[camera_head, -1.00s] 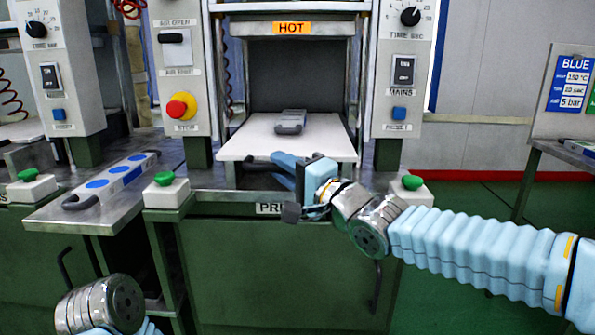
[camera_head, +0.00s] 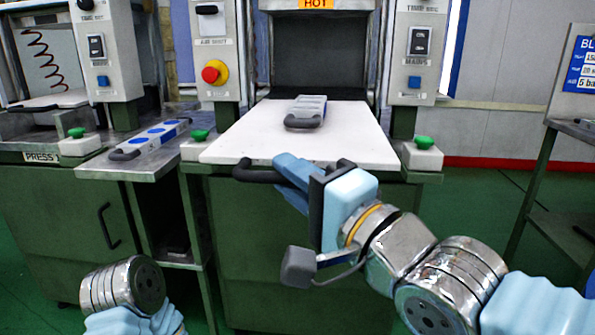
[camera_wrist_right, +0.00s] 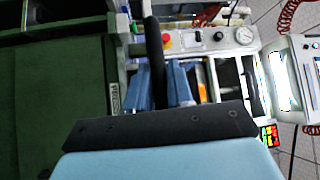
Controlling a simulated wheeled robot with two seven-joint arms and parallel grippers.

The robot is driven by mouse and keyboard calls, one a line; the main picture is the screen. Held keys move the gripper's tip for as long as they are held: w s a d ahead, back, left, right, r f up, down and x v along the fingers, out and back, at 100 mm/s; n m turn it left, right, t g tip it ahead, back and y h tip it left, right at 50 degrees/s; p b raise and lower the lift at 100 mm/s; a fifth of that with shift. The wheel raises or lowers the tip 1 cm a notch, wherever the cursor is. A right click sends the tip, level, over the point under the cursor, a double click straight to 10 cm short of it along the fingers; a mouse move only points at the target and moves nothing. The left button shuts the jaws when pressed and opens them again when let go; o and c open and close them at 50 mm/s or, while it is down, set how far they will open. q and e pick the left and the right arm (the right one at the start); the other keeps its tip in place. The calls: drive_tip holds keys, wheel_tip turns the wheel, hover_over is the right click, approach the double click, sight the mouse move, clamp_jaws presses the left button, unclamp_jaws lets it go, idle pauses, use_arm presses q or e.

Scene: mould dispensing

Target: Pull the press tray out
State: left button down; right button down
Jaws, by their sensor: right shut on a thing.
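The press tray (camera_head: 258,145) is a flat white plate that sticks out toward me from the opening of the middle press. A grey mould (camera_head: 306,112) with a dark handle lies on it, toward the back. The tray's black handle (camera_head: 258,175) is at its front edge. My right gripper (camera_head: 279,170) is shut on this handle. In the right wrist view the black handle (camera_wrist_right: 154,60) stands between the two blue fingers (camera_wrist_right: 160,85).
A side shelf to the left holds a mould with blue discs (camera_head: 150,138). Green buttons (camera_head: 424,142) flank the tray. A red stop knob (camera_head: 214,72) is on the left press post. A table with a blue sign (camera_head: 577,80) stands at the right. Green floor is open in front.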

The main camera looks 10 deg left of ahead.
drive_tip(key=s, duration=0.2)
drive_tip(key=shift+s+f+b, duration=0.2)
drive_tip(key=shift+s+b, duration=0.1)
drive_tip(key=shift+b, duration=0.05)
drive_tip(key=shift+s, duration=0.15)
drive_tip(key=shift+a, duration=0.1)
drive_tip(key=c, duration=1.1)
unclamp_jaws()
drive_tip(key=shift+s, duration=0.15)
drive_tip(key=shift+r, duration=0.1)
drive_tip(key=v, duration=1.4)
drive_tip(key=shift+b, duration=0.35)
